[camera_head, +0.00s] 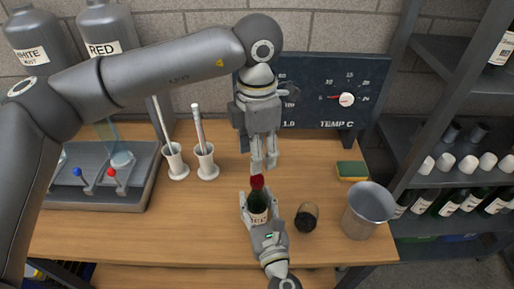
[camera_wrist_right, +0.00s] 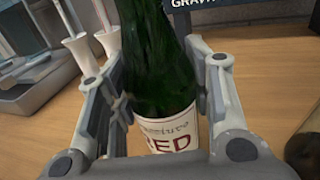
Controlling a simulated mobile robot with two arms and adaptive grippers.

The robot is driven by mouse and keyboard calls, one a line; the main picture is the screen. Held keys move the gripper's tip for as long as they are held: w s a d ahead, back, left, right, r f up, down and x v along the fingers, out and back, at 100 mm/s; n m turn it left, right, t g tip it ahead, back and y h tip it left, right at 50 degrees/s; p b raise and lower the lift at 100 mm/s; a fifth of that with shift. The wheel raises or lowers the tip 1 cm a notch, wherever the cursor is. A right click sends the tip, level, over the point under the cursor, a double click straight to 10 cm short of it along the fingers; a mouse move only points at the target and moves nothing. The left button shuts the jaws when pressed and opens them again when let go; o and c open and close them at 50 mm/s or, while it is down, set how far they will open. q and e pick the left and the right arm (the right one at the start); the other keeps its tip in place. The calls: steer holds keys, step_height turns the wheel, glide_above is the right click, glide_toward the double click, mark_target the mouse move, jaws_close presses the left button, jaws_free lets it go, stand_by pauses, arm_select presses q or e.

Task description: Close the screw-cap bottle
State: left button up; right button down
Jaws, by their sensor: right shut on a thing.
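The dark green bottle (camera_head: 258,206) stands upright on the table with a pale label reading "RED". A red cap (camera_head: 257,182) shows at its top; whether it is screwed down cannot be told. My right gripper (camera_head: 261,213) is shut on the bottle's body from the front. In the right wrist view the bottle (camera_wrist_right: 160,65) is between the fingers (camera_wrist_right: 165,95), its neck out of frame. My left gripper (camera_head: 264,166) points down just above the red cap, fingers close together. Whether its tips touch the cap is unclear.
Right of the bottle are a dark-topped cylinder (camera_head: 306,217), a metal bucket (camera_head: 368,210) and a sponge (camera_head: 352,171). A temperature panel (camera_head: 335,90) stands behind. The front left tabletop (camera_head: 170,232) is clear.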

mark_target(257, 178)
arm_select(q)
step_height(257, 178, down, 8)
steer(key=shift+r, duration=0.1)
arm_select(e)
steer(key=shift+f, duration=0.1)
stand_by(0.3)
arm_select(q)
jaws_close()
steer(key=shift+o, duration=0.7)
jaws_free()
